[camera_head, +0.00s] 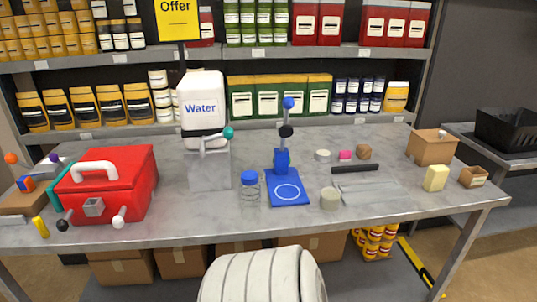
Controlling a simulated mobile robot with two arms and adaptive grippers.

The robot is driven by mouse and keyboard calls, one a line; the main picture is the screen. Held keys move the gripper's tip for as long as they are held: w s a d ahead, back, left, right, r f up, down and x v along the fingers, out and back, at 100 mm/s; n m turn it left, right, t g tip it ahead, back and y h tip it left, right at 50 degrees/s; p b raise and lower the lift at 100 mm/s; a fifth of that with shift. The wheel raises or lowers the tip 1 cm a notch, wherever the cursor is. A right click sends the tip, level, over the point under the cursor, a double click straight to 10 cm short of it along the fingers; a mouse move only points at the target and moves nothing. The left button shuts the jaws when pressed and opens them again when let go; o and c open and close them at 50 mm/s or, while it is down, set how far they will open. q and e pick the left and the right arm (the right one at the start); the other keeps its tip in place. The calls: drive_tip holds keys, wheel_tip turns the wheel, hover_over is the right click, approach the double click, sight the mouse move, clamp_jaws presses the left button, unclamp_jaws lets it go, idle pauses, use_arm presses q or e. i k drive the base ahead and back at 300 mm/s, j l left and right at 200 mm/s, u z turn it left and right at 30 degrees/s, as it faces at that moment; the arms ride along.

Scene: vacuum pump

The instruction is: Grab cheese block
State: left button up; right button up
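A pale yellow block (436,177), which looks like the cheese block, stands near the right end of the grey table. It is upright and nothing touches its top. A small brown item (473,177) with a pale side lies just right of it. Neither of my grippers is in view.
A cardboard box (432,147) stands behind the block, and a grey tray with a dark bar (369,190) lies left of it. A blue press (284,180), a glass jar (250,190), a water container (203,108) and a red box (107,185) occupy the table (400,220).

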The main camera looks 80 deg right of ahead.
sight(435, 180)
drive_tip(key=z, duration=3.6)
